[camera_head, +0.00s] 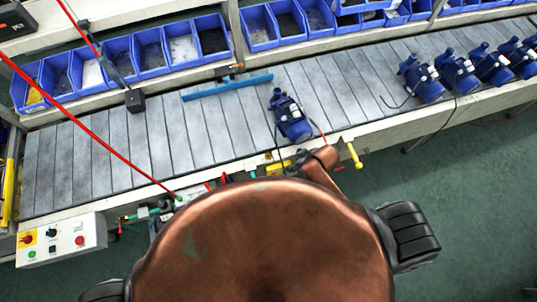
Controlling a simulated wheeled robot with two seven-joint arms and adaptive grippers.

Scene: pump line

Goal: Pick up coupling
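I cannot pick out the coupling with certainty; the small parts along the conveyor's near edge are too small and partly hidden behind my copper body. A blue pump (290,117) stands on the slatted conveyor (205,130), just beyond my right arm. My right gripper (343,152) is at the conveyor's near edge, at the end of a short copper arm link and below and right of that pump. Its fingers are too small to read. A yellow-ended part (354,154) is beside it; I cannot tell if it is held. My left gripper does not show.
Several more blue pumps (455,72) stand at the right on the conveyor. Blue bins (150,52) line the back. A blue bar (227,87) lies across the slats. A white control box (62,240) is at lower left. Green floor (465,200) is open at right.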

